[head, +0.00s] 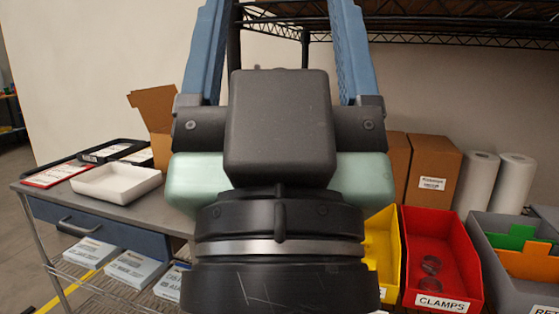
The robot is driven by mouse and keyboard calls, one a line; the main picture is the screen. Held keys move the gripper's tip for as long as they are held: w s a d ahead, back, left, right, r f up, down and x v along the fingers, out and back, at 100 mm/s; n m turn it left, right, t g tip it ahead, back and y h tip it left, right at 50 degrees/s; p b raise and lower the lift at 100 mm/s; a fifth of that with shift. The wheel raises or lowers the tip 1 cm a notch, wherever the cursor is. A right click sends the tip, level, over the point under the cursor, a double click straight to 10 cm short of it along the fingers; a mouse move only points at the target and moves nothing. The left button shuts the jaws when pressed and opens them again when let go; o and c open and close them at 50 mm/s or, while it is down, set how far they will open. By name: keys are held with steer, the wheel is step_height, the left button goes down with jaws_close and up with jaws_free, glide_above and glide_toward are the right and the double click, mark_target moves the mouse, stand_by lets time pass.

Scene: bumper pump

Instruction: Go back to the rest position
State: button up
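My gripper (281,20) fills the middle of the head view, seen from behind its dark wrist. Its two blue fingers stand wide apart and run up past the top edge, so the tips are out of frame. Nothing shows between the visible parts of the fingers. A pale green rounded body (198,180) shows on both sides behind the wrist; I cannot tell what it is.
A grey bench (180,216) at left holds a white tray (117,183), a black tray (112,150) and an open carton (155,118). At right are a yellow bin (383,250), a red clamps bin (441,250), a grey bin (500,270), cardboard boxes (432,172) and white rolls (515,180). A wire shelf (460,22) hangs above.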

step_height(320, 180, up, 23)
steer(key=p, duration=2)
steer(key=shift+p, duration=0.35)
steer(key=shift+f, duration=0.15)
